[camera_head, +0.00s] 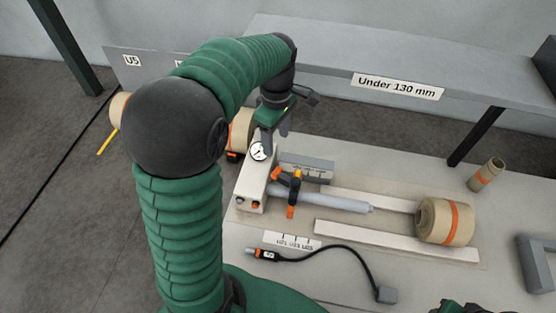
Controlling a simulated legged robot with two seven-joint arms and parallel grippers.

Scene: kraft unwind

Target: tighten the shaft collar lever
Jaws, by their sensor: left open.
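The grey shaft (340,200) lies level, sticking out to the right from a white block with a round dial (257,151). Around its left part is a dark collar with orange ends (291,211) and a yellow piece (297,177); I cannot tell which piece is the lever. My left gripper (276,129) is open and empty, pointing down above the white block, up and left of the collar and apart from it. My left arm covers much of the left side. At the bottom right edge a green and black part shows, likely my right arm, with no fingers visible.
A kraft roll with an orange band (446,222) sits right of the shaft's end, near white rails (360,238). A cable with an orange-tipped plug (262,254) lies in front. A small tube (487,174) stands at right. A shelf labelled "Under 130 mm" (397,86) runs behind.

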